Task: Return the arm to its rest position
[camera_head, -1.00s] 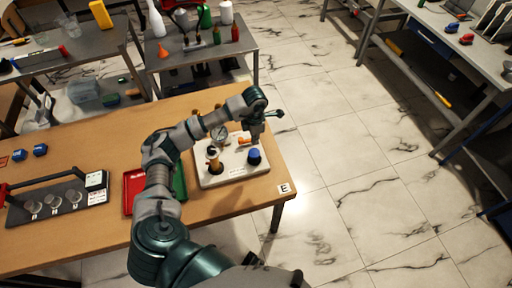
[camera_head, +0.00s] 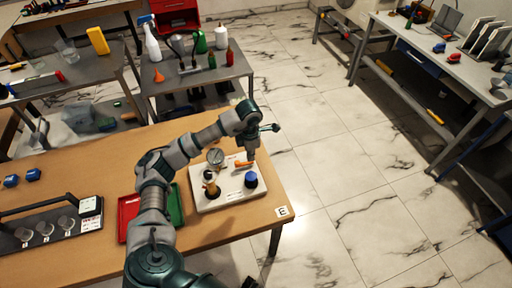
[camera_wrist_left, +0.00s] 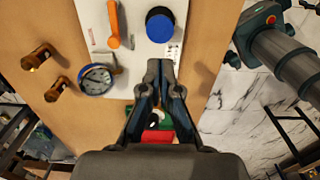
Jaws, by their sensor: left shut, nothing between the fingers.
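My left arm reaches over the table from the bottom of the head view. Its gripper (camera_head: 252,157) is above the gauge rig's white board (camera_head: 228,196), near the orange lever (camera_head: 243,164) and blue knob (camera_head: 251,180). In the left wrist view the gripper (camera_wrist_left: 160,66) is shut and empty, its fingertips close together just below the blue knob (camera_wrist_left: 160,24) in the picture. The dial gauge (camera_head: 215,156) stands on the board's far side, with a brass-and-black fitting (camera_head: 210,184) in front.
A red tray (camera_head: 127,218) and a green tray (camera_head: 175,205) lie left of the board, partly behind my arm. A dark stand with jars (camera_head: 45,228) is farther left. The table's right edge is close; tiled floor (camera_head: 340,170) beyond it is clear.

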